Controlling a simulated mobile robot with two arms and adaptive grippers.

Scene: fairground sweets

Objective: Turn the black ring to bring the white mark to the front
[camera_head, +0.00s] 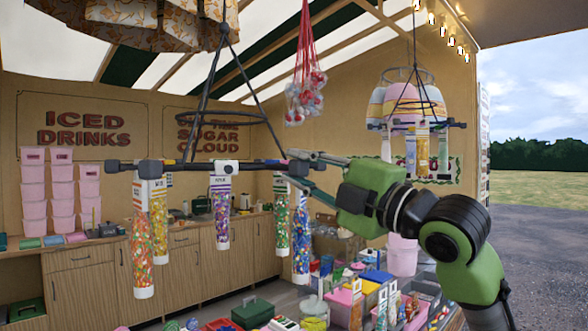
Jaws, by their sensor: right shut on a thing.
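The black ring (255,165) hangs from black rods, seen almost edge-on at about eye height. Clear tubes of coloured sweets hang from it: an orange-filled one (143,250) and a yellow one (158,215) at the left, a purple one (222,212) in the middle, and others (301,230) at the right. My right gripper (300,161) comes in from the right and is shut on the ring's right end, just above the right-hand tubes. My left gripper is out of view.
A red net of balls (304,95) hangs above the ring. Stacked pink tubs (62,190) stand on the left counter. Crates and boxes (375,285) fill the space below.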

